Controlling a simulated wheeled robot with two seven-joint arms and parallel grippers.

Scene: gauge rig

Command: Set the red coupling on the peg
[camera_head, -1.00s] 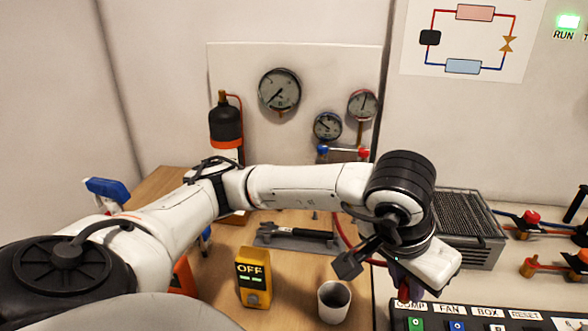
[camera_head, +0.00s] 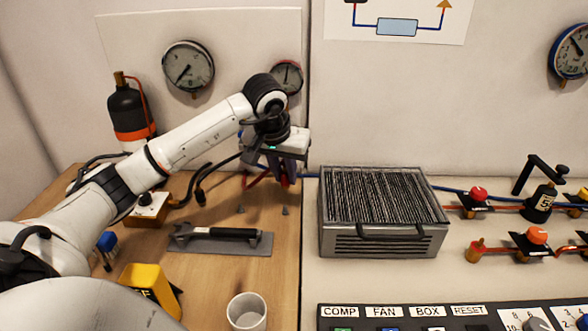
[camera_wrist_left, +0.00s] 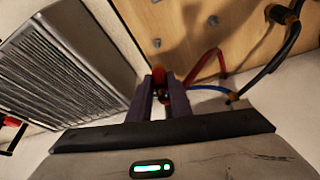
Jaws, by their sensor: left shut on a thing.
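My left gripper (camera_head: 287,182) is over the back of the wooden bench, left of the grey ribbed box, with its fingers pointing down. It is shut on the red coupling (camera_wrist_left: 158,76), which shows as a small red piece between the two dark fingers in the left wrist view; the fingers hide most of it. Small grey pegs stand on the wood: one (camera_head: 285,210) just below the gripper in the head view, another (camera_head: 241,208) to its left. Pegs also show in the left wrist view (camera_wrist_left: 157,43). The coupling appears apart from them. My right gripper is out of view.
The ribbed box (camera_head: 383,212) stands close right of the gripper. Red and blue hoses (camera_wrist_left: 205,72) run beside the fingers. A grey plate with a black-handled tool (camera_head: 220,240), a yellow box (camera_head: 150,285) and a cup (camera_head: 246,312) are nearer. The gauge board is behind.

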